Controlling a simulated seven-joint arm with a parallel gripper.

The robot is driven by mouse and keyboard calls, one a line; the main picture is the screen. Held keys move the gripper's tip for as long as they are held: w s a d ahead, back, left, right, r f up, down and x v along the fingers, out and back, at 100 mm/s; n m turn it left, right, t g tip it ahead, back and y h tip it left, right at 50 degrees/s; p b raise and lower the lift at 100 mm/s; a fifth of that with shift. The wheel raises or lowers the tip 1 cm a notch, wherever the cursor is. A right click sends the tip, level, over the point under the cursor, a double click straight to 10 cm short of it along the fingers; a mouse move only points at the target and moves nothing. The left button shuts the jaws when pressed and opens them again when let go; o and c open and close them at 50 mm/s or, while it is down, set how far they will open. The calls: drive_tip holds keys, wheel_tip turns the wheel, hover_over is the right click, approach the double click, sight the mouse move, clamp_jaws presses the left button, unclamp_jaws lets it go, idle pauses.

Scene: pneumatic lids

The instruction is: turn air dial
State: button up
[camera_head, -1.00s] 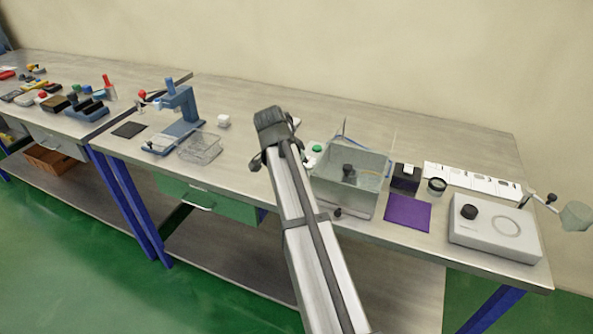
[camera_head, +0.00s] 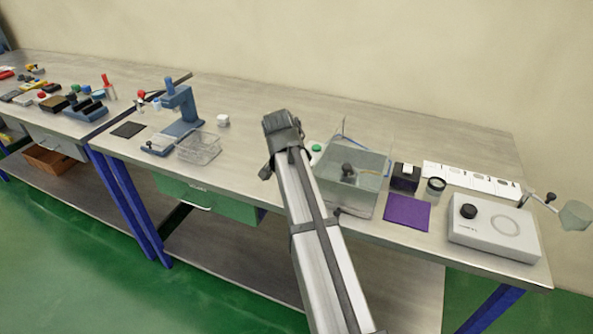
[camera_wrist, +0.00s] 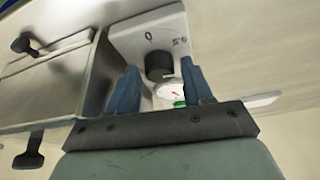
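The air dial (camera_wrist: 158,66) is a black round knob on a light grey panel (camera_wrist: 125,42) with printed marks, in the wrist view. A white gauge (camera_wrist: 170,90) with a red needle and a green button (camera_wrist: 180,104) sit near it. My gripper (camera_wrist: 160,70) is open, its two blue fingers on either side of the dial in the picture, with gaps visible. I cannot tell whether the fingertips reach the dial's depth. In the head view my arm hides the dial and the fingers; the green button (camera_head: 316,148) shows beside my wrist.
A clear tank (camera_head: 360,195) stands right of my arm; its side and black knobs (camera_wrist: 22,45) show at left in the wrist view. A purple mat (camera_head: 407,214) and a grey box with a black knob (camera_head: 495,230) lie further right.

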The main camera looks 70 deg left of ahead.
drive_tip(key=shift+o, duration=0.6)
drive_tip(key=v, duration=1.4)
drive_tip(key=shift+w+f, duration=0.1)
drive_tip(key=w+a+m+g+h, duration=0.1)
drive_tip(key=w+a+g, duration=0.1)
drive_tip(key=w+a, duration=0.45)
drive_tip(key=shift+n+g+h, duration=0.5)
drive_tip(key=shift+g+h, duration=0.3)
drive_tip(key=shift+h, duration=0.1)
drive_tip(key=d+f, duration=0.1)
drive_tip(key=f, duration=0.3)
drive_tip(key=s+d+f, duration=0.1)
drive_tip(key=f, duration=0.3)
drive_tip(key=s+d+f, duration=0.1)
drive_tip(key=f, duration=0.4)
